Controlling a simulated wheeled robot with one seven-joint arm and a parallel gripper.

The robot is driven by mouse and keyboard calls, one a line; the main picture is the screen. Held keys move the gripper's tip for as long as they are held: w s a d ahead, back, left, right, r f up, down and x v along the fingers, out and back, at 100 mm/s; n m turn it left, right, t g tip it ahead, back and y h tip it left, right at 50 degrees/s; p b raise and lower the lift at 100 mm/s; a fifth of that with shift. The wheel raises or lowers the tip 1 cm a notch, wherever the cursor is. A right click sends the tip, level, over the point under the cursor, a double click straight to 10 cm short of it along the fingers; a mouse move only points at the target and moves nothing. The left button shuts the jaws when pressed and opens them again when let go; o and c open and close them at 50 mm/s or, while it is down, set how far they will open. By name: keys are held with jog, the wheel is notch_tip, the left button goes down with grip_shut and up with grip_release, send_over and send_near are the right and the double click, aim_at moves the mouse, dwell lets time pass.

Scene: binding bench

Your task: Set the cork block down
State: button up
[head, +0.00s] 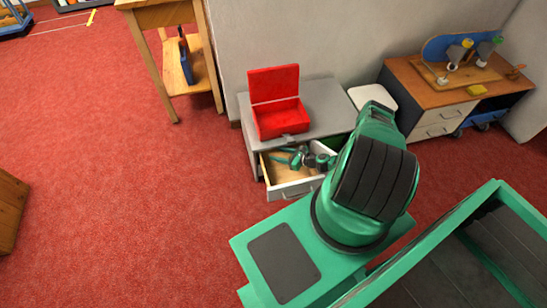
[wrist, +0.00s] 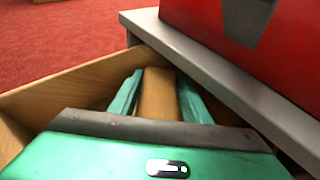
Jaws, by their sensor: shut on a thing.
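The cork block (wrist: 158,95) is a plain brown block, seen in the wrist view between the two green fingers of my gripper (wrist: 157,97). The fingers are shut on its sides. My gripper is at the open drawer (wrist: 55,85), within its wooden walls as seen from the wrist. In the head view, my gripper (head: 290,156) shows over the drawer (head: 292,188). The block cannot be made out there. Whether the block touches the drawer floor cannot be told.
The drawer belongs to a low grey cabinet (head: 322,118). An open red box (head: 280,118) stands on top, close beside my gripper. A white stool (head: 372,95) and a wooden-topped cabinet (head: 432,80) stand to the right.

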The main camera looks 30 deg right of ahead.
jog(key=shift+w+a+f, duration=0.25)
jog(key=shift+w+f, duration=0.15)
jog(key=shift+f, duration=0.2)
jog(key=o, duration=1)
jog(key=shift+o, duration=0.2)
